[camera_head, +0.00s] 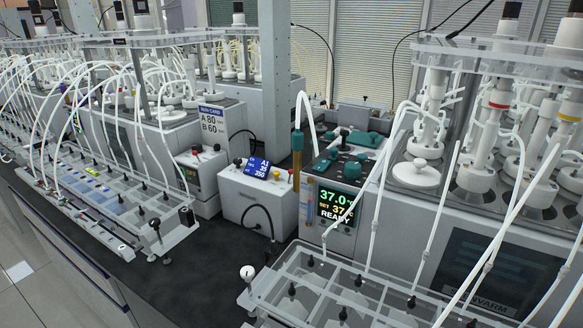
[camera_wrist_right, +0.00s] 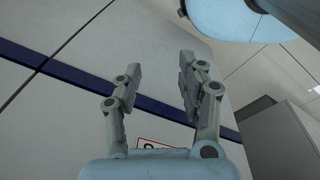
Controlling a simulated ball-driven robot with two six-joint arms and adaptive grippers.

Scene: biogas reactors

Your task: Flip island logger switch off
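A pale grey box with a small blue display (camera_head: 257,168) stands on the dark bench in the middle of the head view. It has red and yellow parts on its top and a black cable at its front. It may be the island logger, but its label is not readable and I cannot make out a switch position. My right gripper (camera_wrist_right: 160,65) is open and empty in the right wrist view, in front of light cabinet panels with a dark blue stripe. My left gripper is not in view. Neither gripper shows in the head view.
A heater unit (camera_head: 336,206) reading 37.0 stands right of the box. A smaller unit (camera_head: 203,170) stands left of it. Clear trays with tubes (camera_head: 330,290) flank a bare strip of dark bench (camera_head: 190,262). A grey post (camera_head: 274,80) rises behind.

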